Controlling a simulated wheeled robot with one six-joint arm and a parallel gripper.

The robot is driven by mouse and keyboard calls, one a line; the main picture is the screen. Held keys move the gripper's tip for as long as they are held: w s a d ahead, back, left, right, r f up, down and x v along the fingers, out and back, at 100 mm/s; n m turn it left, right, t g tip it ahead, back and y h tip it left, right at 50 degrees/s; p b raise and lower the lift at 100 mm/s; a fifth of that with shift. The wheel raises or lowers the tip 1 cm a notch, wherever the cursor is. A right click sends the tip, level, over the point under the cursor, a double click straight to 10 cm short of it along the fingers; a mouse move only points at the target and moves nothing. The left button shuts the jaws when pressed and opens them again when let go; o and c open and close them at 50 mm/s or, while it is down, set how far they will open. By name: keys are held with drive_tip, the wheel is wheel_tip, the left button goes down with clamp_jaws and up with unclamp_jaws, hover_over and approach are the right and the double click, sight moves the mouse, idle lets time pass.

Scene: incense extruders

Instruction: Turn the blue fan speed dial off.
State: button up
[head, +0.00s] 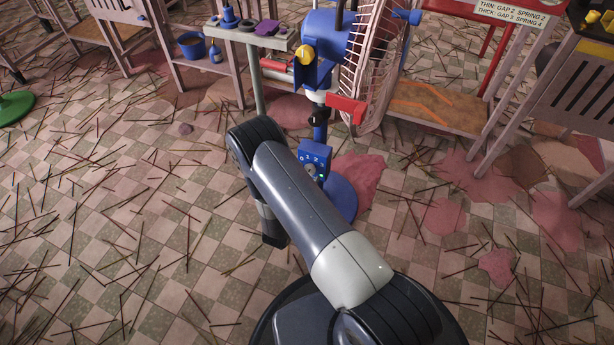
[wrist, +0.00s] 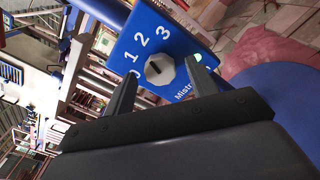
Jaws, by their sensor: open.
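The fan speed dial is a pale, many-sided knob (wrist: 158,70) with a dark slot, on a blue control box (wrist: 160,22) marked 0, 1, 2 and 3. I cannot tell for certain which number the slot points at. A green light (wrist: 197,57) glows beside the knob. My gripper (wrist: 160,76) is open, its two dark fingers on either side of the knob in the picture; I see no clear contact. In the head view the blue box (head: 315,157) sits low on the fan's post, and my arm hides my gripper's fingers.
The blue fan (head: 325,35) has a large wire cage (head: 376,60), a yellow knob (head: 305,54) and a red block (head: 346,108). Its round blue base (head: 342,198) stands on tiles strewn with sticks and pink powder.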

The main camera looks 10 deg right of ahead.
drive_tip(key=shift+w+d, duration=0.3)
drive_tip(key=shift+w, duration=0.1)
drive_tip(key=c, duration=1)
drive_tip(key=shift+n, duration=0.4)
drive_tip(key=n+b, duration=0.2)
drive_tip(key=n, duration=1.3)
drive_tip(key=shift+a, duration=0.1)
